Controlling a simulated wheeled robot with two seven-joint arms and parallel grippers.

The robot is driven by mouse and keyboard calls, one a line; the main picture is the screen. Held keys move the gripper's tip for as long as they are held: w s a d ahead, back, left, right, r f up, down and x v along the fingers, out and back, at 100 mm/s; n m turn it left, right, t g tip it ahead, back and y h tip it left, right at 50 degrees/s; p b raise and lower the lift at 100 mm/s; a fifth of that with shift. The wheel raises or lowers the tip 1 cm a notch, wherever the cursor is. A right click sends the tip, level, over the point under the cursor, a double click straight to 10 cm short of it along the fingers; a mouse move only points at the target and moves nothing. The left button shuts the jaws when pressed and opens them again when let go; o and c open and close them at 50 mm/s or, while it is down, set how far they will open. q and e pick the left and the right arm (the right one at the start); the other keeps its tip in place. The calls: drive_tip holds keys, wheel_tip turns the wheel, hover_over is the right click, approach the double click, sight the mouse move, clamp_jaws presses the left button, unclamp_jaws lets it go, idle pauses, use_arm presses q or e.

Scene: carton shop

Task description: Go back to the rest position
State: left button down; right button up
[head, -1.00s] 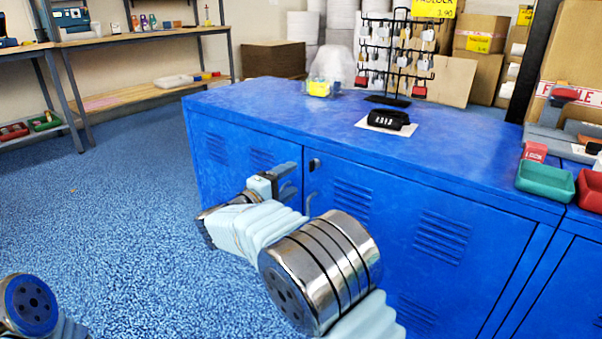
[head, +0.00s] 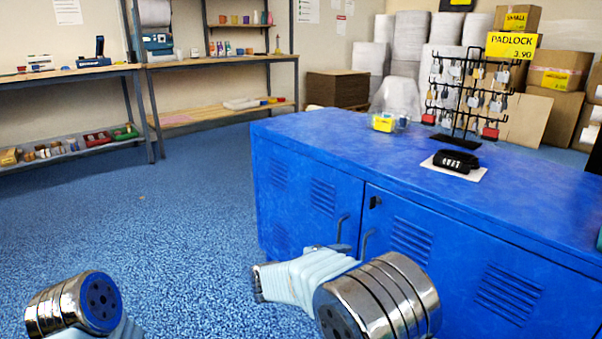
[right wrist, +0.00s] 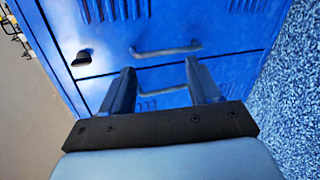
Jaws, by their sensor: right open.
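My right gripper (right wrist: 162,88) is open and empty in the right wrist view, its two dark fingers spread in front of the blue cabinet (right wrist: 215,25). The cabinet's door handles (right wrist: 165,50) and a dark lock knob (right wrist: 82,58) show just beyond the fingers; I see no contact. In the head view my right arm reaches in from the bottom, in front of the cabinet (head: 310,195), and its gripper is mostly hidden behind the wrist. Of my left arm only a joint shows at the bottom left; its gripper is out of view.
A black padlock (head: 456,161) lies on a white card on the cabinet top. A padlock rack (head: 465,95) and a clear bag with a yellow label (head: 384,122) stand behind it. Shelves (head: 215,60) line the back wall. Blue floor (head: 150,220) is open at the left.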

drive_tip(key=s+d+f+m+g+y+p, duration=0.15)
drive_tip(key=s+f+g+y, duration=0.3)
drive_tip(key=s+f, duration=0.55)
drive_tip(key=s+d+f+g+y+p, duration=0.1)
drive_tip(key=s+f+g+y+p, duration=0.45)
drive_tip(key=f, duration=0.85)
drive_tip(key=s+a+f+m+t+y+p, duration=0.1)
drive_tip(key=s+a+m+t+y, duration=0.1)
drive_tip(key=s+m+y, duration=0.3)
drive_tip(key=s+a+m, duration=0.1)
drive_tip(key=s+m, duration=0.3)
drive_tip(key=s, duration=0.4)
drive_tip(key=shift+s+y+p, duration=0.4)
drive_tip(key=shift+f+m, duration=0.1)
drive_tip(key=shift+m, duration=0.15)
